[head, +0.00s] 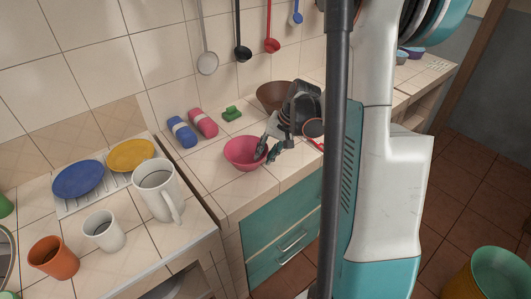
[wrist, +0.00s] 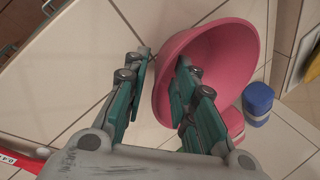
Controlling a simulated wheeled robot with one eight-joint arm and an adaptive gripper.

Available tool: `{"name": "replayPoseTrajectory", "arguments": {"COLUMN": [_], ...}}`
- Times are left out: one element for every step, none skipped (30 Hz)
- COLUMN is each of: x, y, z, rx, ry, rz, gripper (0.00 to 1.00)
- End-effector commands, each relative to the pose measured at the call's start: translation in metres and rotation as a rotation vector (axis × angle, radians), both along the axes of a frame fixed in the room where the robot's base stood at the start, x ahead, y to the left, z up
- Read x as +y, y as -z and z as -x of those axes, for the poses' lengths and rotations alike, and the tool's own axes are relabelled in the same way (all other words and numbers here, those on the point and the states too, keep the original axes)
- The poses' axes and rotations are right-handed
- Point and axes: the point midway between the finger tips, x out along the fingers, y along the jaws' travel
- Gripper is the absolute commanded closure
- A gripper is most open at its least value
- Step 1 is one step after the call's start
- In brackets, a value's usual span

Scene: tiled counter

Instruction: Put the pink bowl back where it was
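The pink bowl (head: 241,154) sits on the tiled counter and looks upright in the head view. It fills the upper right of the wrist view (wrist: 228,55). My gripper (head: 265,150) is at the bowl's right side. In the wrist view my gripper (wrist: 163,72) has its fingers apart, with the near rim between them. One finger is inside the bowl and the other is outside. A gap shows between the outer finger and the bowl wall, so the fingers do not look closed on it.
A brown bowl (head: 273,95) stands behind my gripper. Blue (head: 182,132) and pink (head: 203,123) rolled items and a green object (head: 231,114) lie behind the bowl. Mugs and a rack with blue (head: 78,180) and yellow (head: 131,155) plates are on the left counter.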

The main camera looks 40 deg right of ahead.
Motion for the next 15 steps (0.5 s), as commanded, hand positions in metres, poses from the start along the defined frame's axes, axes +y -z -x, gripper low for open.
{"name": "replayPoseTrajectory", "arguments": {"x": [-0.002,-0.004,-0.006,-0.008,-0.009,-0.012,-0.014,-0.016,-0.019,-0.02,-0.022,-0.024,-0.026,-0.028,-0.03], "y": [-0.008,-0.012,-0.019,-0.024,-0.03,-0.038,-0.044,-0.05,-0.058,-0.063,-0.069,-0.076,-0.08,-0.085,-0.09], "z": [0.002,0.004,0.005,0.007,0.009,0.012,0.013,0.016,0.018,0.02,0.022,0.024,0.025,0.027,0.028], "rx": [0.0,0.0,0.0,0.0,0.0,0.0,0.0,0.0,0.0,0.0,0.001,0.001,0.001,0.0,0.0], "ry": [0.001,0.002,0.002,0.003,0.003,0.003,0.003,0.003,0.003,0.003,0.003,0.003,0.002,0.002,0.002], "rz": [0.0,0.0,0.0,0.0,0.0,0.0,0.0,0.0,0.0,0.0,-0.001,-0.001,-0.001,0.0,0.0], "gripper": [0.75,0.75,0.75,0.75,0.75,0.75,0.75,0.75,0.75,0.75,0.75,0.75,0.75,0.75,0.75]}}
